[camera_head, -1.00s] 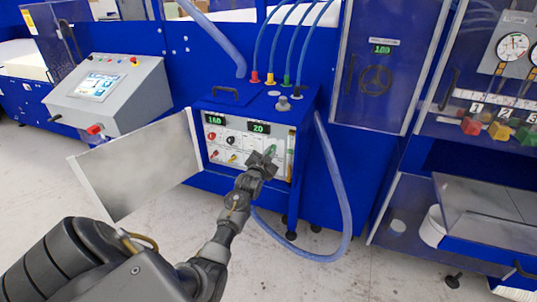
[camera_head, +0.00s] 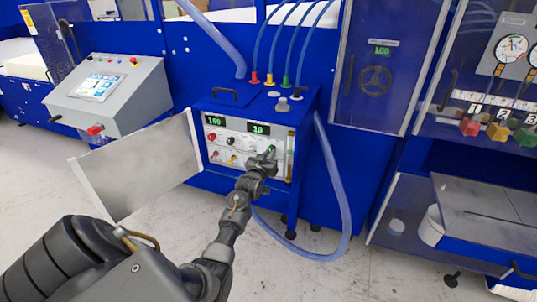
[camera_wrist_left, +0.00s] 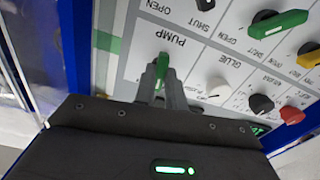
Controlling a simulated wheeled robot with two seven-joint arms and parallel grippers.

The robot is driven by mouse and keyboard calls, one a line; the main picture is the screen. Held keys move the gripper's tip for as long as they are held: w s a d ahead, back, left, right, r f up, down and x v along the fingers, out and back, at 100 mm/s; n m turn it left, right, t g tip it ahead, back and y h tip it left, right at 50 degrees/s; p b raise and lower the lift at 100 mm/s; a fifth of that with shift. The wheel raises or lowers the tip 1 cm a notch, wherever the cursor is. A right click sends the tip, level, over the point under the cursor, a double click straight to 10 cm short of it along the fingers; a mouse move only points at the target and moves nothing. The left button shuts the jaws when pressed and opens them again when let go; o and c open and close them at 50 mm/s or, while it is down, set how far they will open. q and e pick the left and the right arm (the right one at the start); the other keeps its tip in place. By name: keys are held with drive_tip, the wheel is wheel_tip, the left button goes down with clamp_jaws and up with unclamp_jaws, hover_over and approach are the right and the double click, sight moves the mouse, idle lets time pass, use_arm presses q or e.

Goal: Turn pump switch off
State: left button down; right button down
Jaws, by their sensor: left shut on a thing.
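The pump switch (camera_wrist_left: 162,66) is a green handle under the PUMP label in the left wrist view. My left gripper (camera_wrist_left: 160,78) is shut on it, with one finger on each side. In the head view my left gripper (camera_head: 266,158) is at the right part of the white control panel (camera_head: 225,150) of the blue pump box, and its fingers hide most of the switch. The panel's two displays (camera_head: 258,129) are lit green. My right gripper is not in view.
The panel's open door (camera_head: 135,177) stands out to the left of my left forearm. A blue hose (camera_head: 340,190) loops down right of the box.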

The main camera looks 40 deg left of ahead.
use_arm(q)
drive_tip(key=shift+n+p, duration=0.3)
drive_tip(key=shift+n, duration=2)
drive_tip(key=c, duration=1.5)
unclamp_jaws()
drive_tip(key=shift+o, duration=0.2)
